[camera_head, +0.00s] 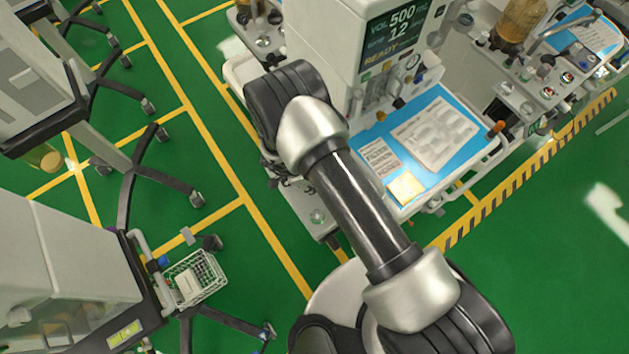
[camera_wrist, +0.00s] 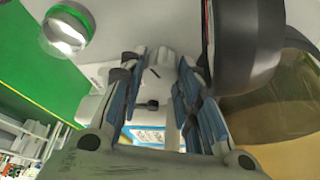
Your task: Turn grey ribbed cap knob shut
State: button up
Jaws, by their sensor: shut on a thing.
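In the wrist view my gripper (camera_wrist: 161,62) points at the front of a pale machine, its two blue-padded fingers closed in from left and right. Between the fingertips is a small pale grey part (camera_wrist: 157,74) with a dark line on it, which I take for the grey cap knob. Its ribs are too small to make out, and the fingers hide its sides. In the head view my arm reaches over the cart (camera_head: 322,38) with the lit screen. My gripper and the knob are hidden there.
A dark round part (camera_wrist: 245,50) and an amber container (camera_wrist: 275,108) stand close right of my fingers. A clear round part with a green ring (camera_wrist: 67,30) is at upper left. The cart's blue mat (camera_head: 452,100) holds papers. Another cart (camera_head: 75,262) stands left; green floor lies between.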

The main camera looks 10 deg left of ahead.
jog(key=o, duration=0.8)
jog(key=v, duration=1.2)
